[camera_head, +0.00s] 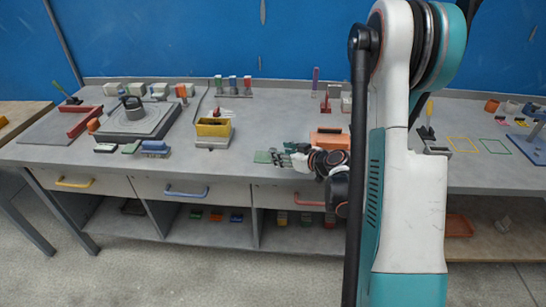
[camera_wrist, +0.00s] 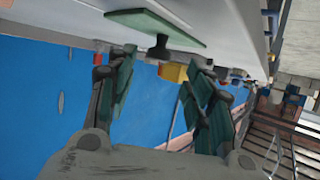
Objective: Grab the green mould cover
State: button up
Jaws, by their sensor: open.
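The green mould cover (camera_wrist: 180,30) is a flat green plate with a dark knob, at the top of the wrist view, where the scene appears upside down. In the head view the green mould cover (camera_head: 262,157) lies on the grey bench near its front edge. My gripper (camera_wrist: 163,66) is open, with its green-padded fingers spread and nothing between them. The knob shows beyond the fingertips, apart from them. In the head view my gripper (camera_head: 286,156) is just right of the cover, low over the bench.
A yellow box (camera_head: 213,127) on a grey base stands behind and left of the cover. An orange block (camera_head: 329,140) stands behind my gripper. A square grey plate with a dark round piece (camera_head: 134,107) lies further left. Bare bench lies left of the cover.

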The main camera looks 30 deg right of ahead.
jog(key=b+x, duration=0.1)
jog(key=x, duration=0.3)
jog(key=shift+w+f, duration=0.2)
jog(key=shift+w, duration=0.2)
jog(key=shift+d+r, duration=0.1)
jog(key=shift+c, duration=0.6)
jog(key=c, duration=1)
jog(key=shift+r, duration=0.1)
